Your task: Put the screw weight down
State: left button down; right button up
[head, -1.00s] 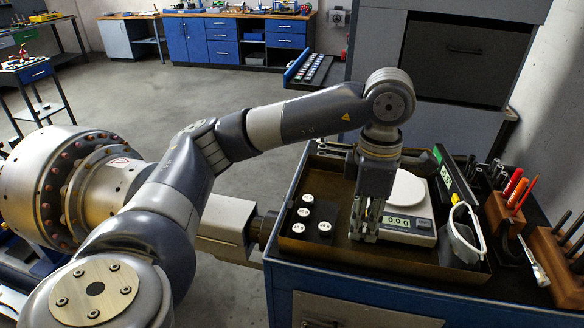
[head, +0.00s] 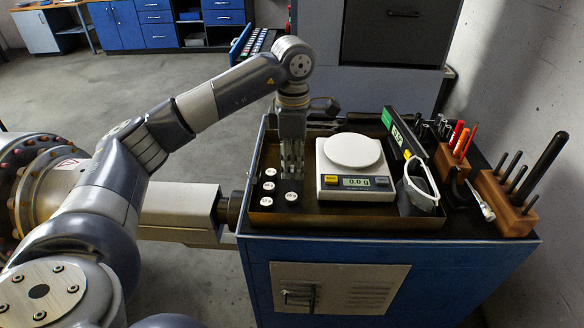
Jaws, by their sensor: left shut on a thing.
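My left gripper (head: 291,172) points straight down over the left part of the tray, left of the scale and just behind a black screw weight with a white top (head: 292,197). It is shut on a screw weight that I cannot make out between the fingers. I cannot tell if that weight touches the tray floor. Several like weights stand in a column to the left, the rear one (head: 270,172) beside the fingertips. The scale (head: 351,165) has an empty white round pan, and its display reads 0.0 g. My right gripper is out of view.
The brown tray (head: 345,222) sits on a blue cabinet (head: 400,250). A grey-white open holder (head: 419,190) and a dark panel with a green end (head: 401,134) stand right of the scale. Wooden tool blocks (head: 502,200) are at the right edge.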

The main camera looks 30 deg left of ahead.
aim_at(292, 167)
pick_arm(q)
jog(key=shift+w+a+f, duration=0.1)
jog(key=shift+w+a, duration=0.1)
jog(key=shift+f, duration=0.2)
notch_tip(292, 167, down, 2)
jog(key=shift+f+p, duration=0.1)
jog(key=shift+p, duration=0.55)
jog(key=shift+f, duration=0.65)
jog(key=c, duration=1.4)
grip_release()
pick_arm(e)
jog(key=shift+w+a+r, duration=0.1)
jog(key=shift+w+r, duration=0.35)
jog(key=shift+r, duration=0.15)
